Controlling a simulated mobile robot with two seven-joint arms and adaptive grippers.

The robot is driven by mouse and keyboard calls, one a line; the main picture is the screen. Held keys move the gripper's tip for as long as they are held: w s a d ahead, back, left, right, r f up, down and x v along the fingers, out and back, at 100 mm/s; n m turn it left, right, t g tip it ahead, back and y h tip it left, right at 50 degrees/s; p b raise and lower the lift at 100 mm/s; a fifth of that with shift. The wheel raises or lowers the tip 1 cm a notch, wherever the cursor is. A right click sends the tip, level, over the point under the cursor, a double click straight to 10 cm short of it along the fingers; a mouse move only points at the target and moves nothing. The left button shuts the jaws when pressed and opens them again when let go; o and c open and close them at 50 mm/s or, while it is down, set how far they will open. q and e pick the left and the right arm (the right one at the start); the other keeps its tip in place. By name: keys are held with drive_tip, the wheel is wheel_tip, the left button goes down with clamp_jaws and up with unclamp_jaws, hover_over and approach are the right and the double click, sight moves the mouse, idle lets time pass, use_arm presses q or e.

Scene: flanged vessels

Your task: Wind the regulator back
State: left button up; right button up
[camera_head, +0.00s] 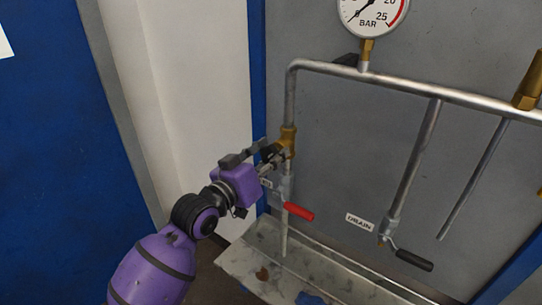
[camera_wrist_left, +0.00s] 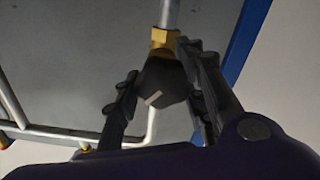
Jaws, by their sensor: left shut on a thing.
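The regulator is a brass body (camera_head: 288,138) low on the left vertical pipe, with a dark knob (camera_wrist_left: 163,84) that bears a pale line. In the left wrist view the line is tilted, and the knob lies between the two dark fingers. My left gripper (camera_head: 271,154) is shut on the knob, coming from the lower left. In the head view the fingers hide most of the knob. The pressure gauge (camera_head: 371,16) stands on the top pipe, its needle pointing to the lower left; its top is cut off. My right gripper is not in view.
A red-handled valve (camera_head: 298,212) sits just below my left gripper. A black-handled valve (camera_head: 414,260) hangs to the right near a DRAIN label (camera_head: 360,222). A stained tray (camera_head: 243,262) lies below. A brass fitting (camera_head: 529,85) stands at the right edge.

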use_arm(q)
drive_tip(key=n, duration=0.5)
drive_tip(key=shift+r, duration=0.1)
drive_tip(key=shift+r+n, duration=0.1)
drive_tip(key=shift+n, duration=1.3)
drive_tip(key=shift+r, duration=0.15)
drive_tip(key=o, duration=1.1)
drive_tip(key=shift+o, duration=0.2)
drive_tip(key=shift+a, duration=0.1)
drive_tip(key=shift+s+a+f, duration=0.2)
drive_tip(key=shift+s, duration=0.05)
drive_tip(key=v, duration=1.1)
